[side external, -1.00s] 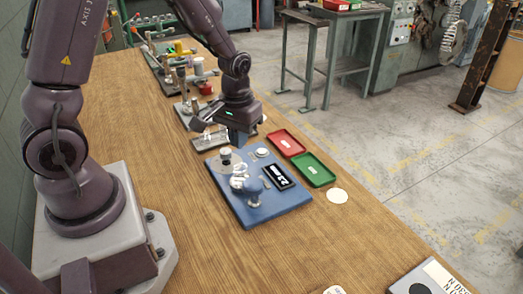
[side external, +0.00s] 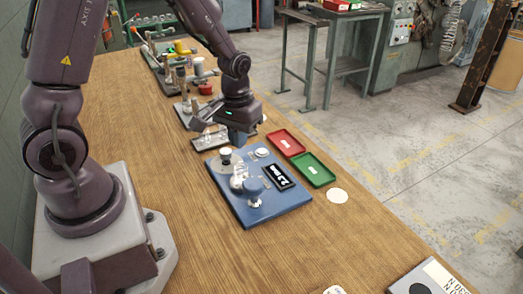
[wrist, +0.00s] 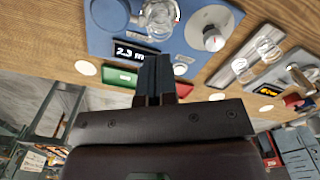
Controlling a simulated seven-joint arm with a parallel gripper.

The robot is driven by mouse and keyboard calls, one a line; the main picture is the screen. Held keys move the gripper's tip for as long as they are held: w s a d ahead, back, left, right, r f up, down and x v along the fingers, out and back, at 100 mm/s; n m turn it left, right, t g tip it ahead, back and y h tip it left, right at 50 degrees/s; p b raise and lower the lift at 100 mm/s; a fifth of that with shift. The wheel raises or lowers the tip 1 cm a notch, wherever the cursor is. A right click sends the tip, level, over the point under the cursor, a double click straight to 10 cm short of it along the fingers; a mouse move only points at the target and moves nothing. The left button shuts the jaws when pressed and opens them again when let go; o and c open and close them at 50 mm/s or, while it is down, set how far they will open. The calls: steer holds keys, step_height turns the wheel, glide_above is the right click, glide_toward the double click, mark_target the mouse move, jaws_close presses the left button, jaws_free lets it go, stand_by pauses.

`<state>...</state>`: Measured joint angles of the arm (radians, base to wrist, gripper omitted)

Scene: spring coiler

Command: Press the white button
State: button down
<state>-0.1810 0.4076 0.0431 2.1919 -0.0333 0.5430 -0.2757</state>
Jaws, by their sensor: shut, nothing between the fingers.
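The white button (side external: 262,152) is a small round cap on the blue coiler base (side external: 275,209), near its back right edge, beside the black display (side external: 278,177). My gripper (side external: 238,144) is shut and empty, pointing down at the back edge of the base, to the left of and behind the button. In the wrist view, the closed fingertips (wrist: 155,58) reach over the base edge beside the display. I cannot tell their height above the base.
Red (side external: 285,143) and green (side external: 314,169) trays lie to the right. Other devices stand behind; the front table is mostly clear.

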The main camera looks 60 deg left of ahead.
steer(key=a+f, duration=0.1)
steer(key=a, duration=0.1)
steer(key=m+t+y, duration=0.1)
steer(key=m+t, duration=0.8)
steer(key=m, duration=0.5)
glide_above(262, 152)
steer(key=shift+r, duration=0.1)
steer(key=shift+f, duration=4.45)
steer(key=shift+f, duration=0.1)
steer(key=shift+f, duration=0.3)
